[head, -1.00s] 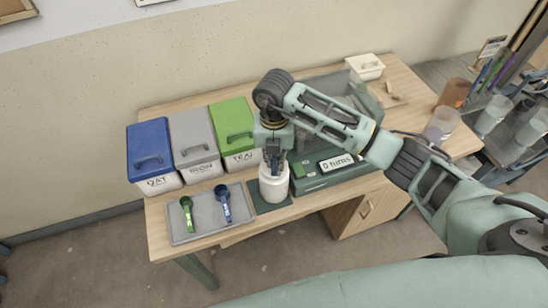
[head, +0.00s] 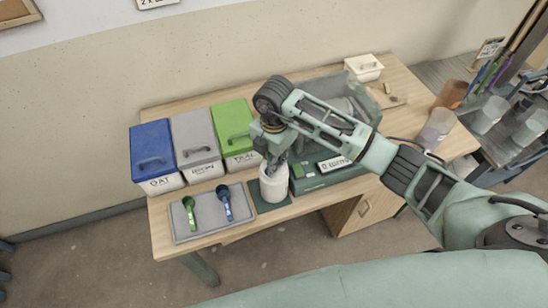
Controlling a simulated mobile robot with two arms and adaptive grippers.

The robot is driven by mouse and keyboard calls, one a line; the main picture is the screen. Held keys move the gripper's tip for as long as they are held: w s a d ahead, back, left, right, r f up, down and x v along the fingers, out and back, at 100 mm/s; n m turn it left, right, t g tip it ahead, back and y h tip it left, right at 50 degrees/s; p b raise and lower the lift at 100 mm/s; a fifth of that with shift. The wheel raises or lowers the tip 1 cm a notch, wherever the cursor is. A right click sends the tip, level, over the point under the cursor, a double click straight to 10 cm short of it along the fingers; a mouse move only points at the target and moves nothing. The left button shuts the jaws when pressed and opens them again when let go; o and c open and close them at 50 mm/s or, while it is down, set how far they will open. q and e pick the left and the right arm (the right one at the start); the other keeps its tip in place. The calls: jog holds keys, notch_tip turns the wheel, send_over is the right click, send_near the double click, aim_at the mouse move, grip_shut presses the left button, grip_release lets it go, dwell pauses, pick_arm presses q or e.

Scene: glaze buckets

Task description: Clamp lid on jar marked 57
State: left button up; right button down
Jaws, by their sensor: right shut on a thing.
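A white jar (head: 273,187) stands upright on a dark mat (head: 270,206) at the front middle of the table. No number can be read on it from here. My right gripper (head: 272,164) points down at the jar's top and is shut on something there. The fingers and wrist hide most of the jar's mouth, so I cannot tell whether it holds the lid or another part. My left gripper is not in view.
A green device with a small display (head: 334,163) is right of the jar. Blue (head: 152,140), grey (head: 194,132) and green (head: 232,122) lidded bins stand left. A grey tray (head: 207,228) holds a green scoop (head: 190,212) and a blue scoop (head: 227,205).

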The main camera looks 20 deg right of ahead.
jog(key=shift+f+m, duration=0.1)
jog(key=shift+m, duration=0.3)
jog(key=shift+s, duration=0.1)
jog(key=m+p, duration=0.1)
jog(key=m, duration=0.1)
jog(key=shift+m, duration=0.3)
jog(key=shift+m+p, duration=0.35)
jog(key=shift+m, duration=0.45)
jog(key=shift+f, duration=0.1)
